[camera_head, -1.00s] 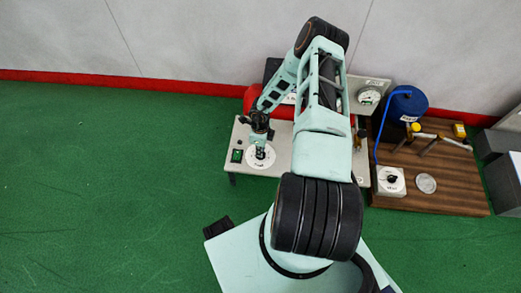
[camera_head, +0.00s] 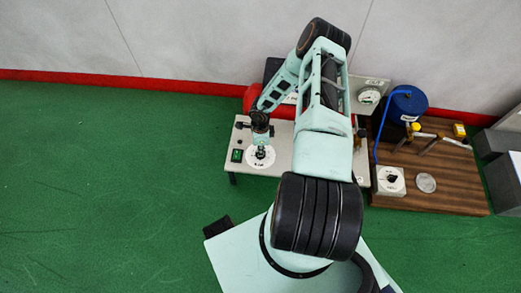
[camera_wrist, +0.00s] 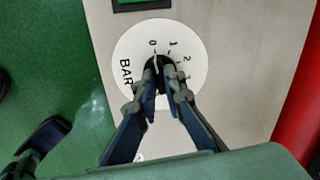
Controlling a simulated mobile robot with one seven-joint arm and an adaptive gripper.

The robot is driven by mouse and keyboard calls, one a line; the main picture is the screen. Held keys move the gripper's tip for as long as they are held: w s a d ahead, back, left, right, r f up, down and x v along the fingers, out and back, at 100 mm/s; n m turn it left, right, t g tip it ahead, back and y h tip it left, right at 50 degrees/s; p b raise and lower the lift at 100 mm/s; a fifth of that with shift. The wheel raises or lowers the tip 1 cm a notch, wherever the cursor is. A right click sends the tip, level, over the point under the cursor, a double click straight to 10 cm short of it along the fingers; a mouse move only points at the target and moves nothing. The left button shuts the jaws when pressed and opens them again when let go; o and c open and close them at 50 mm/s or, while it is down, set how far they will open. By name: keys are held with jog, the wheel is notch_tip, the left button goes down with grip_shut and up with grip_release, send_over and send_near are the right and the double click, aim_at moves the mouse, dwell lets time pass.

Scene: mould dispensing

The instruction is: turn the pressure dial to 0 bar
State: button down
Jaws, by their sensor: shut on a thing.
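The pressure dial is a white disc (camera_head: 251,161) on the left part of the pale bench. In the wrist view the disc (camera_wrist: 128,48) shows the word BAR and the numbers 0, 1, 2 and 3. A black knob (camera_wrist: 157,61) stands at its middle. A short pale mark near the knob's upper edge lies close to the 0; its exact alignment is hard to tell. My gripper (camera_wrist: 160,78) reaches down over the disc, its two fingers closed on the knob from either side. The fingers hide most of the knob and the lower part of the disc. My gripper (camera_head: 261,146) also shows in the head view.
A green-lit switch (camera_head: 237,155) sits left of the dial. A wooden board (camera_head: 440,195) at the right carries a blue vessel (camera_head: 408,104), a white box with a black knob (camera_head: 389,181) and a round metal plate (camera_head: 426,183). A pressure gauge (camera_head: 369,96) stands behind.

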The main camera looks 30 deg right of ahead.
jog(key=c, duration=2)
grip_release()
notch_tip(320, 180, up, 12)
